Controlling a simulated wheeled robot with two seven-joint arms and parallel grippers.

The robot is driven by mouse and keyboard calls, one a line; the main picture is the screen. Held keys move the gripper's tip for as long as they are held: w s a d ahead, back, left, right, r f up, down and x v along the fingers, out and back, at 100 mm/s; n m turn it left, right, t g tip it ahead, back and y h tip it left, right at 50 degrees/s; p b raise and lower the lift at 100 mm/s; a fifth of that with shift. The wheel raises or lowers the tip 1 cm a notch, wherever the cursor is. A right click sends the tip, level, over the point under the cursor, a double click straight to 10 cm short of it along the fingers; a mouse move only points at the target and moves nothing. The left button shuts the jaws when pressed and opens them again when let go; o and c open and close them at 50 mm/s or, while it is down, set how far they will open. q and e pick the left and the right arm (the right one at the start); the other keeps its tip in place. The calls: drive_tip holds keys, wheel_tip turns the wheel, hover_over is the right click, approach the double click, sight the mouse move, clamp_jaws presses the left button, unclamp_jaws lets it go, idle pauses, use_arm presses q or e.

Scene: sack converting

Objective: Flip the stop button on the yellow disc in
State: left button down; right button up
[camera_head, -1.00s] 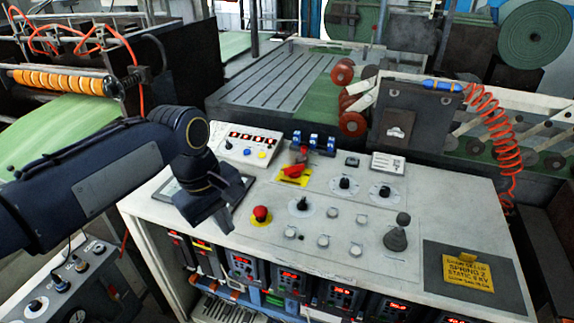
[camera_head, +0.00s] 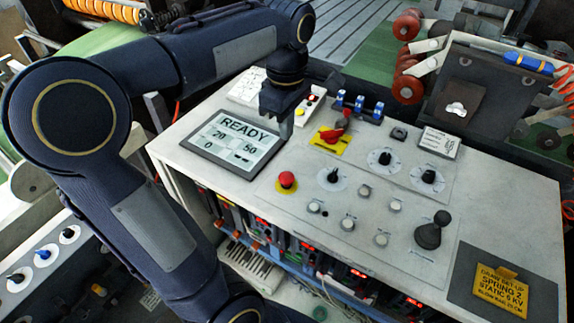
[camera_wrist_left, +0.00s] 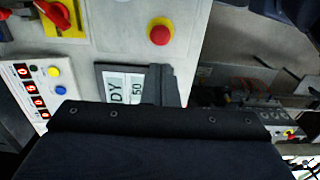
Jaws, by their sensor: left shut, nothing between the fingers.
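The stop button (camera_head: 287,180) is a red mushroom head on a yellow disc, near the front edge of the white console top. It also shows in the left wrist view (camera_wrist_left: 160,35), near the top, with nothing touching it. My left gripper (camera_head: 285,128) is shut and empty, pointing down above the console, behind the button and beside the display's right end. In the left wrist view its fingers (camera_wrist_left: 167,86) overlap the display. The button is uncovered in both views. My right gripper is not in view.
The display (camera_head: 236,143) reads READY. A red switch handle (camera_head: 335,133) on a yellow plate stands right of my gripper. Knobs, several pale push buttons and a black joystick (camera_head: 430,232) fill the right side. A small button box (camera_head: 247,88) sits behind.

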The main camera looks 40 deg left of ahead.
sight(286, 176)
use_arm(q)
wheel_tip(286, 176, down, 12)
drive_tip(key=shift+f, duration=0.2)
idle(0.4)
